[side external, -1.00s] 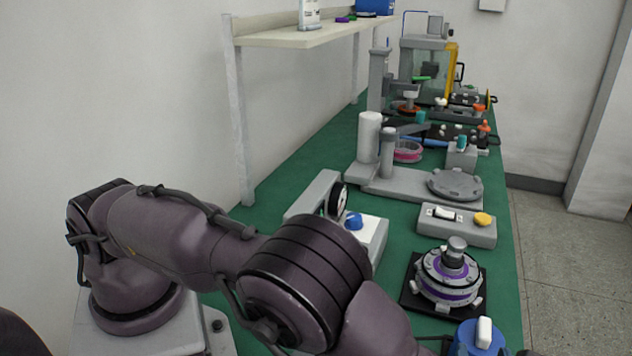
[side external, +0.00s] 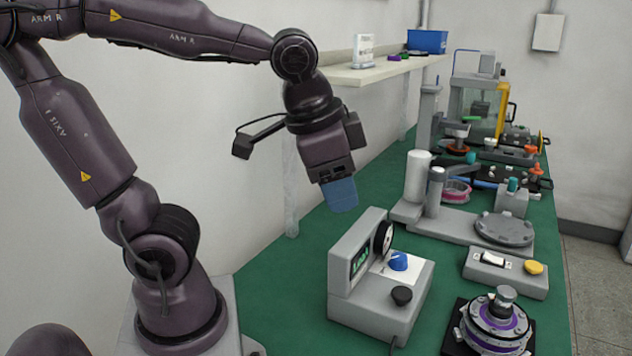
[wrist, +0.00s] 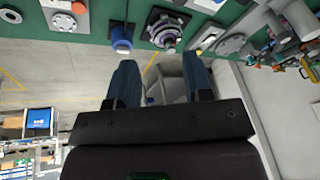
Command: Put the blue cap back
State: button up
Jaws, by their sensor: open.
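A small blue knob-like piece (side external: 398,261) is on the white plate of the grey tester (side external: 377,308). The hub motor (side external: 497,322), silver with a purple band, sits on a black base at the front right.
A grey switch box (side external: 505,273) with a yellow button lies behind the motor. A grey stand with a round plate (side external: 503,230) and more fixtures fill the bench further back. A shelf (side external: 385,70) with a blue bin (side external: 427,41) runs along the wall. Green mat is bare left of the tester.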

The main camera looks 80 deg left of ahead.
jog(key=s+n, duration=0.1)
jog(key=s+n+t, duration=0.1)
jog(key=s, duration=0.1)
jog(key=shift+a+t+h, duration=0.15)
jog(key=shift+t+h, duration=0.15)
jog(key=shift+h, duration=0.1)
jog(key=shift+r, duration=0.1)
dwell(0.8)
